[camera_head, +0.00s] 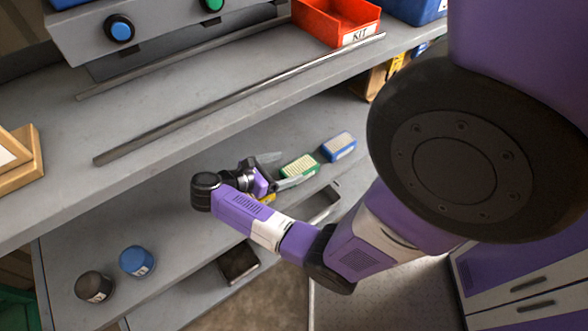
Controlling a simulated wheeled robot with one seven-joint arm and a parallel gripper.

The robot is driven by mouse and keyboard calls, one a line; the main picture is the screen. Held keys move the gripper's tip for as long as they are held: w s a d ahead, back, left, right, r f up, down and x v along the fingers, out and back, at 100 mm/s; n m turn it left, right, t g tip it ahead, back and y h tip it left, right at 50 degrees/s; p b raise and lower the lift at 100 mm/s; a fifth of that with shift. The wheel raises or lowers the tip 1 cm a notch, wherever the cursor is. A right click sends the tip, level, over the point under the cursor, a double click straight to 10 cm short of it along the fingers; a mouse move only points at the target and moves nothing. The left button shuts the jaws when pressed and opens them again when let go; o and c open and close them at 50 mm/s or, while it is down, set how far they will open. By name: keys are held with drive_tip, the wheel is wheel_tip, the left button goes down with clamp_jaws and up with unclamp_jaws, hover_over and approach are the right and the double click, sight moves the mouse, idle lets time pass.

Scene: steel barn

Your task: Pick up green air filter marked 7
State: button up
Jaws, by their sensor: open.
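A green-framed filter with a pale pleated top (300,166) lies on the middle shelf. Any number on it is too small to read. A blue-framed filter (338,146) lies just to its right, further back. My gripper (278,172) is open, its fingers reaching right over the shelf at the green filter's left side. One finger shows close to the filter's front edge; I cannot tell whether it touches. Something yellow (268,198) shows partly behind my wrist and is mostly hidden.
The upper shelf (190,110) overhangs the middle one, carrying a red KIT bin (338,22) and a long metal bar (240,98). A blue-topped can (137,261) and a dark can (94,287) stand at the left of the middle shelf. Bare shelf lies between them and my wrist.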

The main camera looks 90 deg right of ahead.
sight(303, 164)
drive_tip(key=shift+s+a+p+x, duration=0.15)
drive_tip(key=shift+p+x, duration=0.15)
drive_tip(key=shift+x, duration=1.65)
drive_tip(key=shift+s+a+p+x, duration=0.15)
drive_tip(key=shift+p+x, duration=0.15)
drive_tip(key=shift+x, duration=1.65)
drive_tip(key=shift+c, duration=0.2)
drive_tip(key=c, duration=1.4)
